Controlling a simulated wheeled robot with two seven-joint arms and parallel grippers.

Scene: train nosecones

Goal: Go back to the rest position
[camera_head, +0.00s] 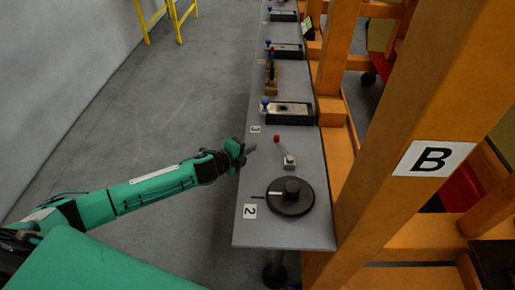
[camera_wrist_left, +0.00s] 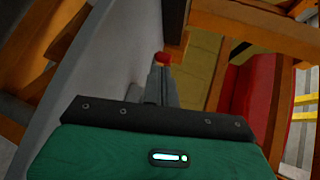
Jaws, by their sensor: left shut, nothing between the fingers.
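My left gripper (camera_head: 246,150) is at the end of the green left arm, at the left edge of the grey bench (camera_head: 310,236). It is shut and empty. In the left wrist view its fingers (camera_wrist_left: 162,78) are together, with a red knob (camera_wrist_left: 162,59) just beyond them. In the head view this red knob (camera_head: 277,139) tops a small lever on a light base (camera_head: 289,161), a little right of the fingertips, with a gap between. My right gripper is not in view.
A black round dial (camera_head: 290,196) sits at the bench's near end by label 2. Farther along are black boxes (camera_head: 290,112) with blue-knobbed levers. Orange posts (camera_head: 430,110), one marked B, stand right of the bench. The floor (camera_head: 165,110) left of it is clear, with a yellow frame (camera_head: 176,20) far back.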

